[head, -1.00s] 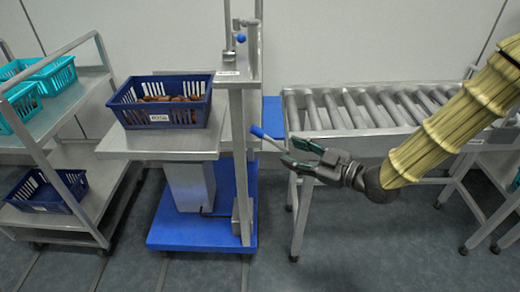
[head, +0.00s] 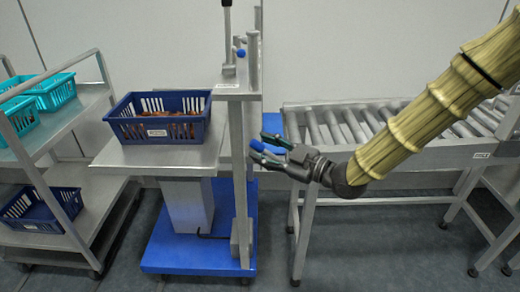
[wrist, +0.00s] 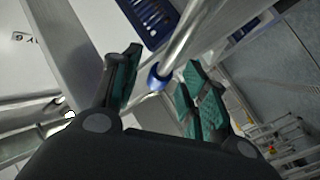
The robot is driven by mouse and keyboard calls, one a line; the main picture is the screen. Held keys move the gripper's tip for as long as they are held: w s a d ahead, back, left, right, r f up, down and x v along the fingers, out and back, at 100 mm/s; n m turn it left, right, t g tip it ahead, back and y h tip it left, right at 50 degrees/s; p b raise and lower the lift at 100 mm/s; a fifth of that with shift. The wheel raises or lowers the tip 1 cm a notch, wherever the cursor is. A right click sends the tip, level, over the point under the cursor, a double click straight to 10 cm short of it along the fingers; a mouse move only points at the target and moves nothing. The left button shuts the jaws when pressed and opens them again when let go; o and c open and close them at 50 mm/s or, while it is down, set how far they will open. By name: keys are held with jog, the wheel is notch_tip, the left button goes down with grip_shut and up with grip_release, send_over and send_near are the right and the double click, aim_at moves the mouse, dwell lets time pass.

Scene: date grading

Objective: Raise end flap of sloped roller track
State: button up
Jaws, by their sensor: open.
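The sloped roller track (head: 400,160) stands at the right of the head view, partly covered by my arm. A blue panel (head: 271,123) shows at its left end; I cannot tell whether it is the flap. A lever with a blue grip (head: 257,146) sits at this end. My gripper (head: 264,146) is open, with its green-padded fingers on either side of the grip. The wrist view shows the blue tip (wrist: 157,79) of the metal lever (wrist: 185,36) between the open fingers (wrist: 163,68). I see no firm contact.
Left of the track, a steel stand (head: 243,180) on a blue base (head: 200,252) holds a dark blue crate (head: 155,132) of dates. Its upright post is close to my fingertips. A shelf trolley (head: 85,180) with crates stands far left. Grey floor shows in front.

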jog(key=shift+x, duration=0.95)
grip_shut()
